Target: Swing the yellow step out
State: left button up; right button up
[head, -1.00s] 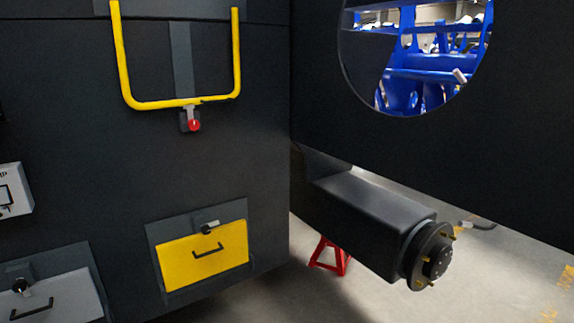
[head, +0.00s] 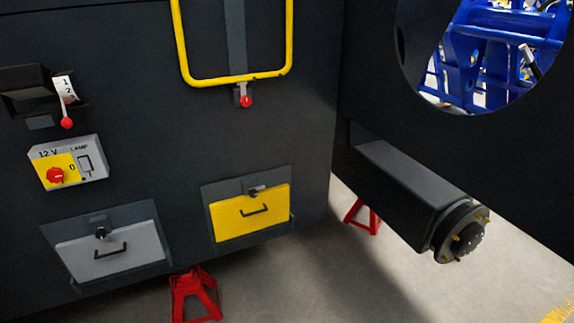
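A yellow tubular loop (head: 237,80), which looks like the step, lies upright against the dark chassis wall at upper centre in the head view. Its upper end is cut off by the picture edge. A small grey catch with a red knob (head: 246,101) sits at the middle of its bottom bar. Neither of my grippers is in view.
A grey panel (head: 82,261) with handle and latch is at lower left, below a 12 V lamp switch box (head: 88,176) and a red-tipped lever (head: 67,122). An axle hub (head: 464,237) juts out at right. Red stands (head: 193,296) are under the chassis.

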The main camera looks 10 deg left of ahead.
aim_at(231, 218)
jog(key=i+l, duration=0.1)
jog(key=l, duration=0.25)
jog(key=i+l, duration=0.1)
jog(key=l, duration=0.3)
jog(key=i+l, duration=0.1)
jog(key=l, duration=0.25)
jog(key=i+l+u, duration=0.1)
jog(key=l, duration=0.25)
